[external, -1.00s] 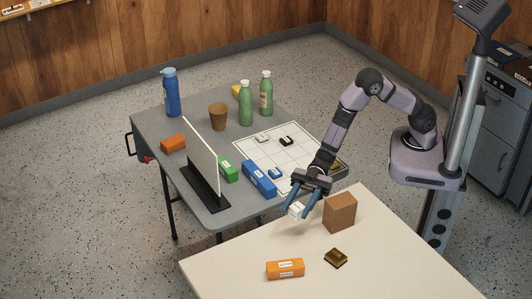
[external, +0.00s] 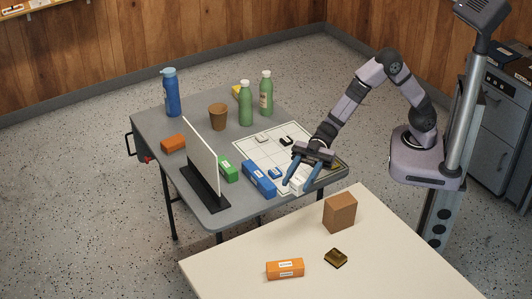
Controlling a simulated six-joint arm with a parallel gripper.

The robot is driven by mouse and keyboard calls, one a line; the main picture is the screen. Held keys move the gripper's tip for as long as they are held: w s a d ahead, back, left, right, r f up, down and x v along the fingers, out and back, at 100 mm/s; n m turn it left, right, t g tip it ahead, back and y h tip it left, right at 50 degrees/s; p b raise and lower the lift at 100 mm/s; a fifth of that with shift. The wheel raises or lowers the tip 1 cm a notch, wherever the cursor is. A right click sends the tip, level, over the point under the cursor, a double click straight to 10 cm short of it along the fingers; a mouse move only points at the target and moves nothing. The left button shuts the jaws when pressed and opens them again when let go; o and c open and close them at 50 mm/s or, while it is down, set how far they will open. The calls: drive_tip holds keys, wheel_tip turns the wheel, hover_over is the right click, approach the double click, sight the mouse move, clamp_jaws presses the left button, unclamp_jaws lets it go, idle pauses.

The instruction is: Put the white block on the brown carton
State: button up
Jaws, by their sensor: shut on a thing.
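The brown carton (external: 339,213) stands upright on the cream table, with nothing on its top. My gripper (external: 295,188) is shut on the white block (external: 298,180), which shows between the two blue fingers. Gripper and block are up and left of the carton in the picture, apart from it, in front of the grey table's near right end. The fingers partly hide the block, and its exact height is hard to tell.
An orange box (external: 285,269) and a small dark brown-gold block (external: 335,258) lie on the cream table (external: 400,255). The grey table (external: 205,140) holds a white upright panel (external: 201,157), blue box (external: 259,179), green box (external: 229,169), bottles and a gridded sheet (external: 258,149).

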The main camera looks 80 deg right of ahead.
wheel_tip(320, 180, up, 4)
drive_tip(key=w+d+p, duration=0.2)
drive_tip(key=p, duration=0.1)
drive_tip(key=n+g+p, duration=0.3)
drive_tip(key=g+p, duration=0.1)
hover_over(341, 201)
drive_tip(key=f, duration=0.1)
drive_tip(key=shift+d+f+b, duration=0.1)
drive_tip(key=shift+f+b, duration=0.2)
drive_tip(key=shift+f, duration=4.75)
drive_tip(key=shift+f, duration=0.15)
drive_tip(key=o, duration=1.1)
